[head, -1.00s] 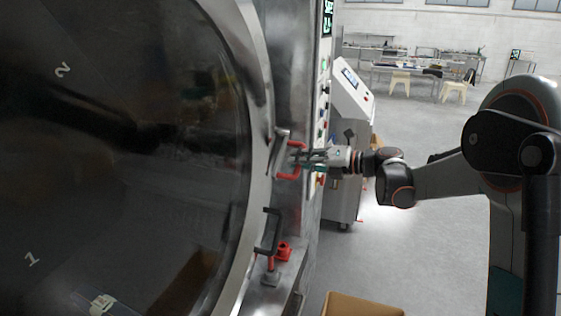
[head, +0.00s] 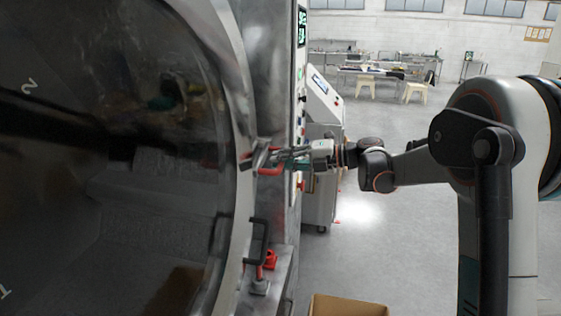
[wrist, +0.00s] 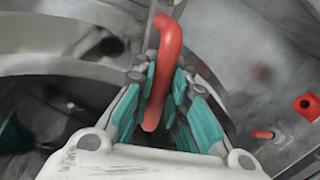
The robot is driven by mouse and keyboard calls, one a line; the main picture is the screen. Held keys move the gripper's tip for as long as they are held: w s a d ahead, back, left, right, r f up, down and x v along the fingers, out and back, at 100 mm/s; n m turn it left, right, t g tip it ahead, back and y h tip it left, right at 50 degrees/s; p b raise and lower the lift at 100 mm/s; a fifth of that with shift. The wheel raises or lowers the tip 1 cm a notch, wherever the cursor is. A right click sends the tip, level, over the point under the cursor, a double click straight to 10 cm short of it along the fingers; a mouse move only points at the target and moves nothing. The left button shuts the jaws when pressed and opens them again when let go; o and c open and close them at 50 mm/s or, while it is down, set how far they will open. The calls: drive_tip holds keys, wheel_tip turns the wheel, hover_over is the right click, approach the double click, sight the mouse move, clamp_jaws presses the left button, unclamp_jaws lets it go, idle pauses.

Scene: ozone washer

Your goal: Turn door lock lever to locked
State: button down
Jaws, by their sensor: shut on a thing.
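The red door lock lever (head: 268,171) sticks out at the right rim of the big round door (head: 120,150) in the head view. My gripper (head: 286,160) reaches it from the right. In the wrist view the red lever (wrist: 167,62) runs between the teal finger pads of my gripper (wrist: 160,92), which is shut on it. The lever's far end and its pivot are partly hidden by the fingers in the head view.
A black door handle (head: 258,242) and a red fitting (head: 270,260) sit below the lever. A control console (head: 322,105) stands behind my gripper. A cardboard box (head: 347,306) is on the floor at the bottom. Open floor lies to the right.

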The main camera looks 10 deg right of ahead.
drive_tip(key=shift+d, duration=0.1)
drive_tip(key=c, duration=1.6)
unclamp_jaws()
drive_tip(key=shift+o, duration=0.2)
drive_tip(key=shift+d, duration=0.1)
drive_tip(key=v, duration=1.2)
